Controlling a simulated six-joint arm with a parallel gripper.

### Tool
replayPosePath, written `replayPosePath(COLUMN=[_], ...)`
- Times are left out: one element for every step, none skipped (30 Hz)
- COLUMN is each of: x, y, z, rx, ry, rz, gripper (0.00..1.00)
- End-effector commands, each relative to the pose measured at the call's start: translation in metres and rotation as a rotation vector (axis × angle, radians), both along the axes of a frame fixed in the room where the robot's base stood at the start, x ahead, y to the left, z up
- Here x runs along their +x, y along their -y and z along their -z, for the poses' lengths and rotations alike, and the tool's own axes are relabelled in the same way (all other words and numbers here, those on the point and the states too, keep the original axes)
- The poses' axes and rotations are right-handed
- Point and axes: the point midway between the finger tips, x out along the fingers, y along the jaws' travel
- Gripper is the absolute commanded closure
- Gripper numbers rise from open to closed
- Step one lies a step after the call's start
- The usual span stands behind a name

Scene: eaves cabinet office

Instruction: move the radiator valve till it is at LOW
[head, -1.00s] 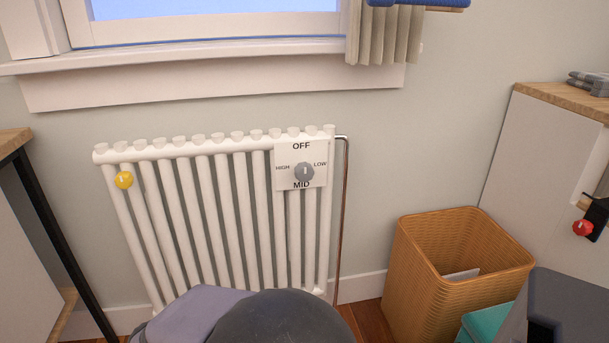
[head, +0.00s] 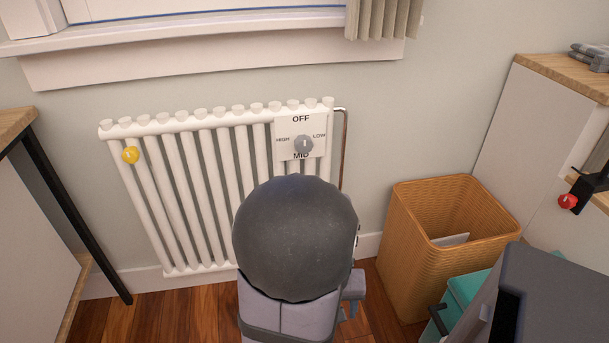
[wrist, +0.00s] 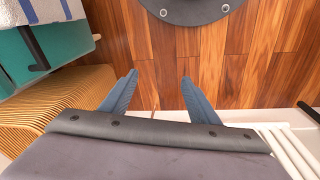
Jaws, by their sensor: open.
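The radiator valve (head: 303,145) is a small grey round knob with a pale mark. It sits on a white plate (head: 284,126) at the radiator's upper right. The plate reads OFF at the top, HIGH on the left, LOW on the right and MID at the bottom. The mark looks near vertical, but I cannot tell which end points. My gripper (wrist: 159,76) is open and empty in the wrist view, its blue fingers apart over the wooden floor. It is away from the valve, which the wrist view does not show.
The white radiator (head: 182,180) has a yellow knob (head: 130,155) at its upper left. A wicker basket (head: 410,255) stands to its right, with a teal box (head: 470,288) nearer. A table leg (head: 75,225) stands at left. A windowsill (head: 215,62) is above.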

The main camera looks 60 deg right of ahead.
Motion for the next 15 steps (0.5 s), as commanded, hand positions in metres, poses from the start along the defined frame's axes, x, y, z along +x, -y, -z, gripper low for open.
replayPosePath(x=[-0.005,-0.006,-0.005,-0.003,0.000,0.006,0.013,0.021,0.032,0.041,0.050,0.062,0.072,0.082,0.094], y=[0.019,0.031,0.047,0.058,0.069,0.083,0.093,0.103,0.116,0.125,0.134,0.144,0.150,0.156,0.162], z=[-0.004,-0.006,-0.009,-0.012,-0.016,-0.021,-0.026,-0.032,-0.041,-0.050,-0.059,-0.072,-0.084,-0.095,-0.111], rx=[-0.060,-0.102,-0.158,-0.199,-0.243,-0.303,-0.350,-0.399,-0.468,-0.522,-0.577,-0.653,-0.711,-0.770,-0.846], ry=[0.013,0.023,0.036,0.046,0.054,0.069,0.081,0.092,0.110,0.124,0.137,0.155,0.169,0.181,0.199], rz=[-0.009,-0.027,-0.056,-0.081,-0.111,-0.155,-0.195,-0.238,-0.296,-0.341,-0.386,-0.446,-0.492,-0.537,-0.594], gripper=[0.45,0.45,0.45,0.45,0.45,0.45,0.45,0.45,0.45,0.45,0.45,0.45,0.45,0.45,0.45])
